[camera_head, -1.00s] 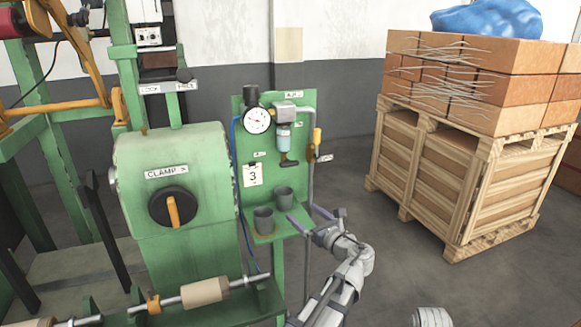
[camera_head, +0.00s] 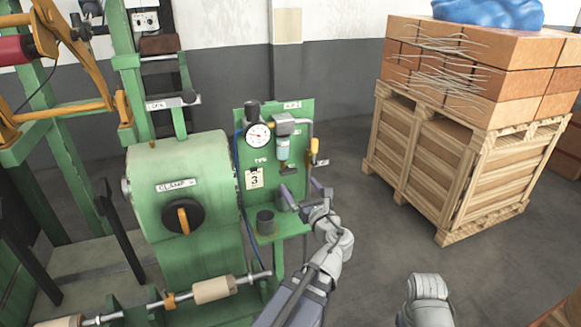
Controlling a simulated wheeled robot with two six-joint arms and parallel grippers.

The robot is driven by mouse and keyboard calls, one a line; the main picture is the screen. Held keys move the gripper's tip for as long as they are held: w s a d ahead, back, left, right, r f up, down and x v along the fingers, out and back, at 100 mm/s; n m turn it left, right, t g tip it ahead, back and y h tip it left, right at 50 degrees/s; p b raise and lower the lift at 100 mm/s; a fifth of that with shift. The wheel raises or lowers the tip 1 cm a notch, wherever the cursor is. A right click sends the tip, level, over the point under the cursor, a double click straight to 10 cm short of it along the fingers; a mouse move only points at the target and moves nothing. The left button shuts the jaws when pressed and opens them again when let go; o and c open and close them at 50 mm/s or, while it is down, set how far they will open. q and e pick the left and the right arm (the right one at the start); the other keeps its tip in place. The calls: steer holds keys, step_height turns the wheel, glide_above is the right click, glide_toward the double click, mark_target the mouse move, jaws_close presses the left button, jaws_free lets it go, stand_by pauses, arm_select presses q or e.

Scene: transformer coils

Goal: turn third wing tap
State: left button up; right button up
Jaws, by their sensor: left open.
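A green panel (camera_head: 258,188) carries a round gauge (camera_head: 258,135), a clear bowl (camera_head: 283,148) and pipework. A small dark wing-shaped tap (camera_head: 289,170) sits under the bowl. A lever with a yellow grip (camera_head: 315,146) is on the pipe at the panel's right edge. I cannot tell which of these is the third wing tap. My left gripper (camera_head: 303,191) is open and empty, its fingers pointing up just below the dark tap and in front of the panel. It appears apart from the tap.
A dark cup (camera_head: 265,222) stands on the panel's small shelf; a second cup (camera_head: 284,202) is partly hidden by my gripper. A green machine with a clamp knob (camera_head: 183,217) is at left. A wooden crate (camera_head: 430,170) stands right, with open floor before it.

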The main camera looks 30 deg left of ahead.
mark_target(290, 172)
arm_select(q)
steer(key=shift+x, duration=3.95)
steer(key=c, duration=1.3)
